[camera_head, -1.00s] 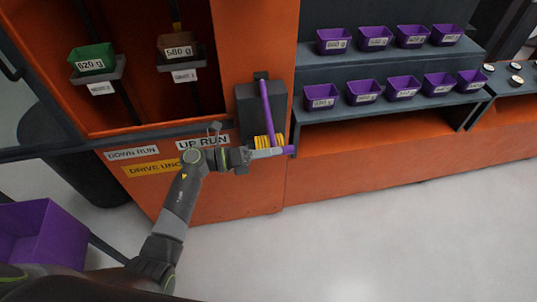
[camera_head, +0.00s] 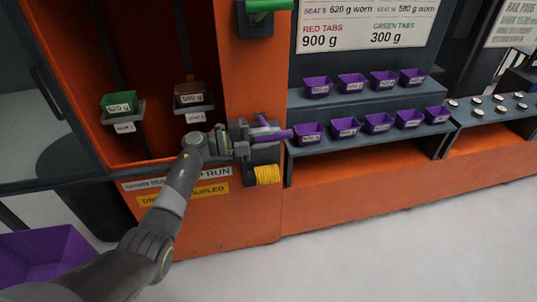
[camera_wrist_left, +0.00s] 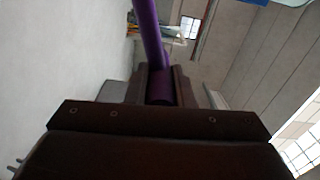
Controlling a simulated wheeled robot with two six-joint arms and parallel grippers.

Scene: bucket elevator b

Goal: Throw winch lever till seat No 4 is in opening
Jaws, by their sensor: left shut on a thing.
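The purple winch lever (camera_head: 275,135) is at the grey winch box on the orange cabinet's right post. In the left wrist view, the purple bar (camera_wrist_left: 150,35) runs down between the closed fingers (camera_wrist_left: 161,88). My right gripper is not in view.
Shelves (camera_head: 365,103) with several purple buckets stand at the right. A green handle (camera_head: 268,5) is on the post above the winch. A sign (camera_head: 372,24) lists seats and weights. A purple bin (camera_head: 45,262) is at lower left. The floor at lower right is clear.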

